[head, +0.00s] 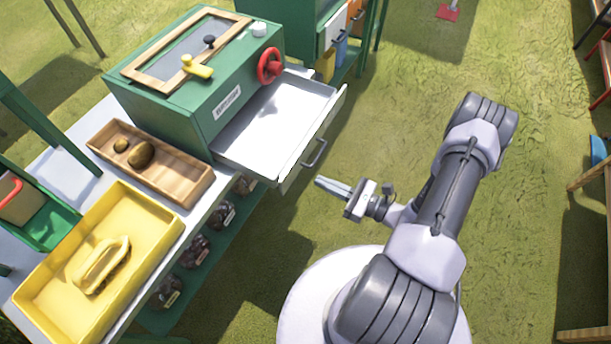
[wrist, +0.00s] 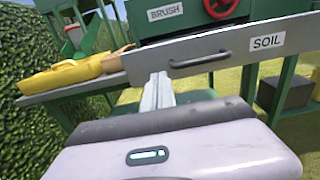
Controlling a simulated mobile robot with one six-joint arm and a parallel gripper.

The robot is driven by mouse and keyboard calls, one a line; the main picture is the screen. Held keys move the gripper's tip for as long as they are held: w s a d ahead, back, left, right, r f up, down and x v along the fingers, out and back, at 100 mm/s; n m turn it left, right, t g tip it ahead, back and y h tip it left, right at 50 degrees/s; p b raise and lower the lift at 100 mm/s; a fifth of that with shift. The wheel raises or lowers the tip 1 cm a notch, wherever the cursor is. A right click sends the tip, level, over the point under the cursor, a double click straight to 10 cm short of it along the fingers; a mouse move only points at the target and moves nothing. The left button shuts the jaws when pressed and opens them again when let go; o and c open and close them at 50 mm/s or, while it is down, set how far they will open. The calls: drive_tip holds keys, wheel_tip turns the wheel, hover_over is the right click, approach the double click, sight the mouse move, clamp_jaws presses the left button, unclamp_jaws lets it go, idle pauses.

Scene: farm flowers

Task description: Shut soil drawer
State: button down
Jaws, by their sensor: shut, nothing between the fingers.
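The soil drawer (head: 276,121) is a pale tray pulled well out of the green cabinet (head: 199,102) in the head view, and it looks empty. Its front panel, with a dark handle (head: 315,153), faces my gripper. In the wrist view the front (wrist: 221,50) shows a "SOIL" label at right and the handle (wrist: 200,60) left of it. My gripper (head: 318,181) is shut and empty, just in front of the drawer front and close to the handle. In the wrist view its fingers (wrist: 157,84) point at the panel below the handle's left end. I cannot tell whether they touch it.
A yellow tray (head: 165,217) with a brush and a wooden tray (head: 196,190) stand on the bench left of the drawer. A red wheel (head: 270,66) sits on the cabinet above the drawer. Dark jars stand on a lower shelf.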

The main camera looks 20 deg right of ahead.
sight(296, 170)
drive_tip(key=b+x, duration=0.1)
drive_tip(key=x, duration=0.5)
idle(0.3)
